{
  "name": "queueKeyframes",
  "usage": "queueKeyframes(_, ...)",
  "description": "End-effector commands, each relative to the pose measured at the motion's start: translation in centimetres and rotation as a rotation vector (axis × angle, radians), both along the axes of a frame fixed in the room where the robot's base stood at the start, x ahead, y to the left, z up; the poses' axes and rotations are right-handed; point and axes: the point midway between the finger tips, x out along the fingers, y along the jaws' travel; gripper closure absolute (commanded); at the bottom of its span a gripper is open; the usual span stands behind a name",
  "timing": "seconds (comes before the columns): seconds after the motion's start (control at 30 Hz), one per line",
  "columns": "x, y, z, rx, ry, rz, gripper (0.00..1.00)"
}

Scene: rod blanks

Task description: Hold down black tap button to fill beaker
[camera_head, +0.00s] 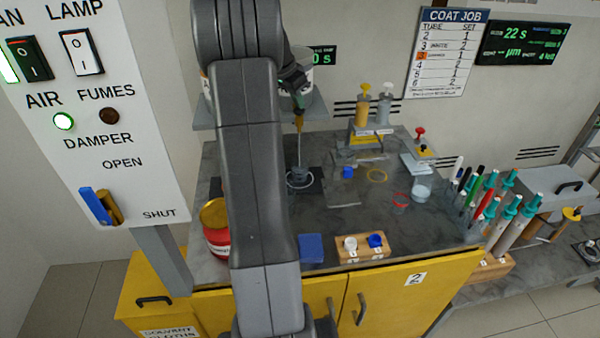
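My arm reaches up the middle of the view and bends down at its top, where my gripper (297,98) is small, dark and partly hidden by the arm. I cannot tell whether its fingers are open or shut. Just below it is a thin upright piece with a yellow part (299,122); I cannot tell if it is held. No black tap button can be made out; my arm covers part of this area.
A white switch panel (90,110) stands at left.

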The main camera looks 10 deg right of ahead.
Motion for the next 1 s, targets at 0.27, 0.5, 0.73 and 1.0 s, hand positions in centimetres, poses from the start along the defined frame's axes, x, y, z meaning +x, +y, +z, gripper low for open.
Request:
queueKeyframes(0.27, 0.0, 0.0, -0.1, 0.000, 0.001, 0.000, 1.00)
queueKeyframes(0.5, 0.0, 0.0, 1.8, 0.001, 0.000, 0.000, 1.00)
queueKeyframes(0.73, 0.0, 0.0, 5.4, 0.001, -0.001, -0.001, 1.00)
queueKeyframes(1.0, 0.0, 0.0, 7.1, 0.001, 0.000, 0.000, 1.00)
